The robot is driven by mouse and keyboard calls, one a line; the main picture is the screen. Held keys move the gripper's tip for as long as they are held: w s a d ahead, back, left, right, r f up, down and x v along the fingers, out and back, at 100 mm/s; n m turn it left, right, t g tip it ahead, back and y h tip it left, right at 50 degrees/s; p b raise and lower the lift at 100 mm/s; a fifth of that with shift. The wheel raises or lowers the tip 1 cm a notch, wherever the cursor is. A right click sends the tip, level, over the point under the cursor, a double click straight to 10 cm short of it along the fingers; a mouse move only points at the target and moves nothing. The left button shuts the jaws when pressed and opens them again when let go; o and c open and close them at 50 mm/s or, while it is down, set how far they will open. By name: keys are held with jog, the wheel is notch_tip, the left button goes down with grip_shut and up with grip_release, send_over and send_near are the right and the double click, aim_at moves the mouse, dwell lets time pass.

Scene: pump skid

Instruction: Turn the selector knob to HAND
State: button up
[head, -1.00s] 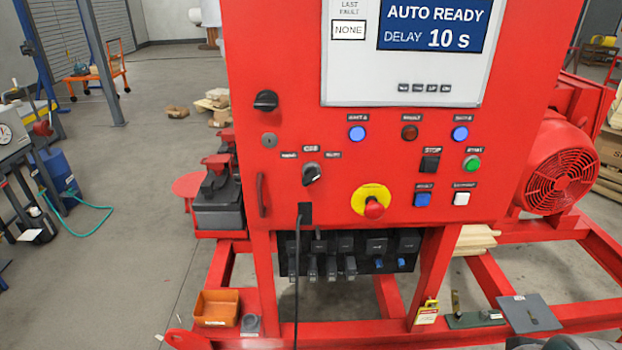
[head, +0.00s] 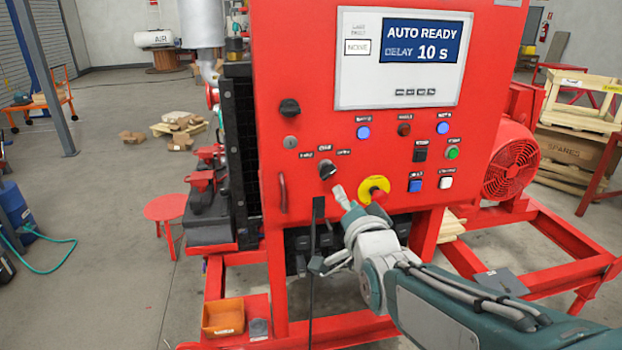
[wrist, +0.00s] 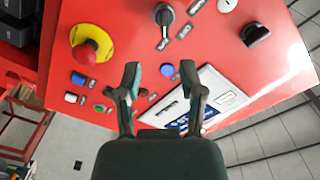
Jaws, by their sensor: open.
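The selector knob (head: 327,170) is a black rotary knob on the red panel, left of the yellow-ringed red stop button (head: 374,189). Small labels sit around it, too small to read surely. It also shows at the top of the wrist view (wrist: 165,18), with a pale mark on it; its exact setting is unclear. My gripper (head: 328,230) is in front of the panel, below the knob in the head view. In the wrist view its two fingers (wrist: 160,70) are spread and empty, apart from the knob.
The panel screen (head: 414,54) reads AUTO READY, DELAY 10 s. A black rotary handle (head: 290,108) and key lock are above the knob, a red pull handle (head: 282,192) to its left. Lit buttons (head: 363,132) are to its right. A black cable hangs below.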

aim_at(331, 174)
jog(key=x, duration=1.1)
jog(key=shift+a, duration=0.3)
jog(key=shift+d+r, duration=0.1)
jog(key=shift+d, duration=0.1)
grip_shut()
